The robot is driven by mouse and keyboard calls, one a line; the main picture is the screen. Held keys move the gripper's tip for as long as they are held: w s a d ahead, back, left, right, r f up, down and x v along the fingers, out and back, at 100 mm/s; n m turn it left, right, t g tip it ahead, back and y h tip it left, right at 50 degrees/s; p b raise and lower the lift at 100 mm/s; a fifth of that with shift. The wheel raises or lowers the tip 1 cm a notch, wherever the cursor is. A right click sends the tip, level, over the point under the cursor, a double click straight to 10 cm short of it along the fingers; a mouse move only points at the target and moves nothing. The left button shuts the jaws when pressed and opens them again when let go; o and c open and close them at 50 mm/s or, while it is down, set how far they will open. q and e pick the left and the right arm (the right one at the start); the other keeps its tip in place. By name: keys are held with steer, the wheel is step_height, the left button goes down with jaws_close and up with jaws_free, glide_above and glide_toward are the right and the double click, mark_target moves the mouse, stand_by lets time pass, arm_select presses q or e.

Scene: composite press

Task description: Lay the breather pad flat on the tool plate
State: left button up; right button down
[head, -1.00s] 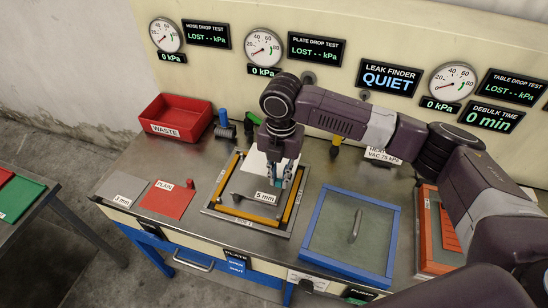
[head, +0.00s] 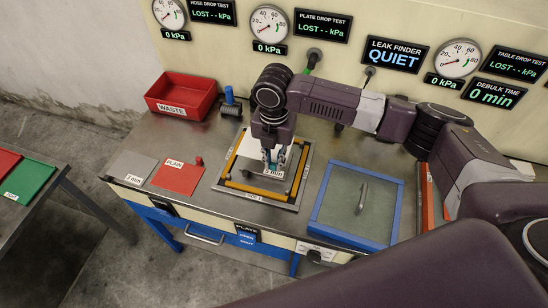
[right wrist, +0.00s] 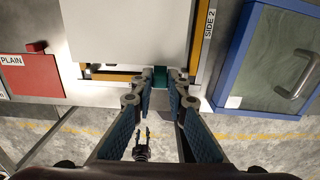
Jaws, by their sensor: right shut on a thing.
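A pale, thin breather pad (right wrist: 130,30) fills the upper middle of the right wrist view. In the head view, part of the pad (head: 252,147) shows behind my right gripper (head: 274,163). The gripper is shut on a small teal piece at the pad's near edge, between the fingertips (right wrist: 162,82). The pad is over the tool plate (head: 225,183), which has yellow strips on its rim. I cannot tell whether the pad touches the plate. A dark two-pronged shape low in the right wrist view looks like my left gripper (right wrist: 142,138), fingers apart and empty.
A glass-topped blue frame (head: 318,208) with a handle stands right of the plate. A red PLAIN piece (head: 178,174) and grey 3 mm piece (head: 133,166) lie to its left. The red waste bin (head: 182,95) stands at the back left.

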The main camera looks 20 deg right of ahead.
step_height(320, 180, down, 5)
steer(key=shift+r+b, duration=0.2)
steer(key=shift+b, duration=0.45)
steer(key=shift+f, duration=0.6)
steer(key=shift+f, duration=0.6)
stand_by(1.0)
steer(key=c, duration=1.8)
jaws_free()
